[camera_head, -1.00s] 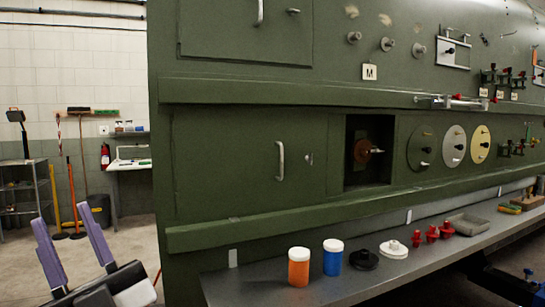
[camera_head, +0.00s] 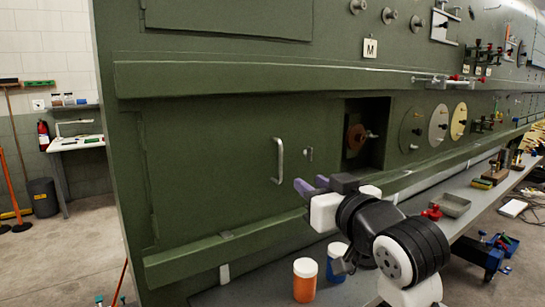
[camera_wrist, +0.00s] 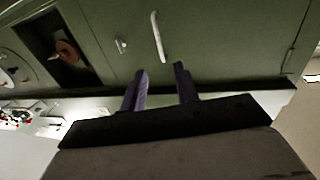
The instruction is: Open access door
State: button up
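The access door (camera_head: 210,175) is a green panel in the lower row of the green fuselage wall, and it appears shut. Its pale vertical handle (camera_head: 279,160) is near the door's right side, with a small latch (camera_head: 308,154) to the right of it. In the wrist view the handle (camera_wrist: 157,37) is above my fingertips and the latch (camera_wrist: 121,44) is to its left. My gripper (camera_head: 311,183) has purple fingers, spread apart and empty. In the wrist view my gripper (camera_wrist: 161,69) points toward the door just below the handle, not touching it.
A ledge (camera_head: 242,293) runs below the wall, carrying an orange jar (camera_head: 305,282), a blue jar (camera_head: 336,264) and a grey tray (camera_head: 453,205). A green rail (camera_head: 190,262) juts out under the door. An open recess (camera_head: 368,130) lies right of the door.

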aim_at(281, 163)
jog(key=p+x, duration=0.4)
jog(key=x, duration=0.8)
jog(key=shift+w, duration=0.15)
jog(key=shift+w+a, duration=0.25)
jog(key=shift+w, duration=0.35)
grip_shut()
